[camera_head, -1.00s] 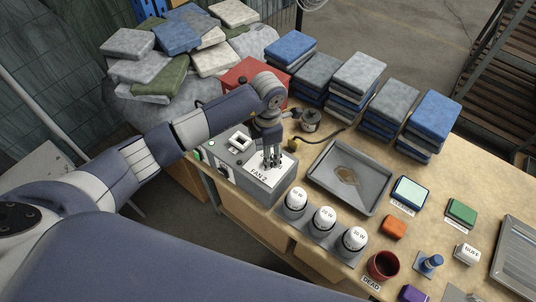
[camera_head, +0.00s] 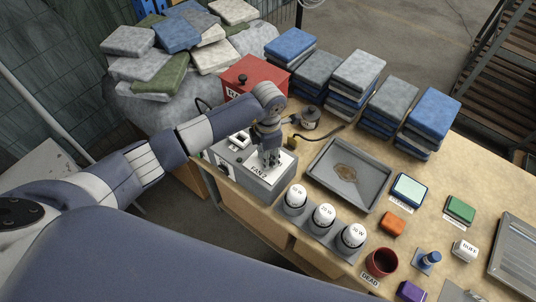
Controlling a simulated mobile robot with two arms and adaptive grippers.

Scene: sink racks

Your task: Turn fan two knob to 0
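The grey fan two box (camera_head: 268,184) stands at the left front edge of the table, with a white label plate reading "FAN 2" on top. My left gripper (camera_head: 271,163) points down over that plate, with its fingertips at or just above it. The knob is not visible; the fingers hide that spot. I cannot tell whether the fingers touch or grip it. A white-framed switch (camera_head: 238,138) is on the box to the left of the gripper. My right gripper is not in view.
A grey tray (camera_head: 377,177) lies right of the fan box. Three labelled bulbs (camera_head: 323,216) stand in front. Folded cloth stacks (camera_head: 357,78) line the back.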

